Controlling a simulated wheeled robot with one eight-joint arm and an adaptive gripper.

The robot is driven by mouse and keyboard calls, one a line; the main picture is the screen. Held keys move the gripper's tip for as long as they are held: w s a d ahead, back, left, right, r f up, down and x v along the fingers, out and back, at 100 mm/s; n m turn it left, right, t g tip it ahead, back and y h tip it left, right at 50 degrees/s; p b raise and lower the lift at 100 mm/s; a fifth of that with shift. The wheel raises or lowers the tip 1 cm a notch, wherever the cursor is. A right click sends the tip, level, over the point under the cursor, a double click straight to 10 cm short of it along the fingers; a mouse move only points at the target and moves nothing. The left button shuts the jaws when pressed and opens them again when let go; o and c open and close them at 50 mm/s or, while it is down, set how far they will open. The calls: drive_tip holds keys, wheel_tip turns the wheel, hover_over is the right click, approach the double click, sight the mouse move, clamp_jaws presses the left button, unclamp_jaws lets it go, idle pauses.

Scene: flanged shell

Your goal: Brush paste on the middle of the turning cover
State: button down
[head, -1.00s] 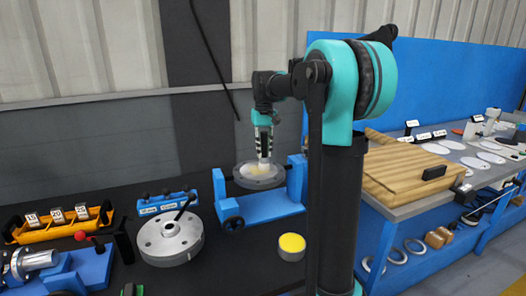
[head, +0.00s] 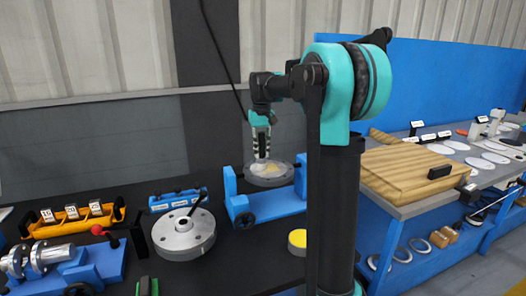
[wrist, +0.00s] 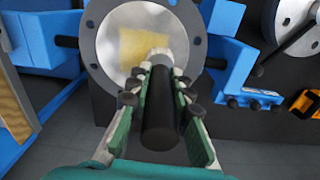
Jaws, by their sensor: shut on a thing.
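The cover (head: 270,175) is a round grey flanged disc with holes in its rim, held between the uprights of a blue stand (head: 262,205). In the wrist view the cover (wrist: 92,50) fills the top middle, with a yellowish paste patch (wrist: 145,43) on its pale centre. My gripper (head: 261,150) points down over the cover. In the wrist view my gripper (wrist: 160,85) is shut on a dark-handled brush (wrist: 158,125). The brush's pale tip is at the lower edge of the yellow patch; I cannot tell whether it touches.
A grey flanged part with a black lever (head: 183,235) stands left of the stand. A yellow-topped tin (head: 298,238) is in front, partly behind my arm. An orange rack (head: 72,218) and a blue holder (head: 178,198) are further left.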

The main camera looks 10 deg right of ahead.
sight(259, 133)
drive_tip(key=shift+a, duration=0.4)
drive_tip(key=shift+s+a+r, duration=0.1)
drive_tip(key=shift+a+r, duration=0.05)
drive_tip(key=shift+a, duration=0.05)
drive_tip(key=shift+d+r, duration=0.2)
drive_tip(key=shift+r, duration=3.8)
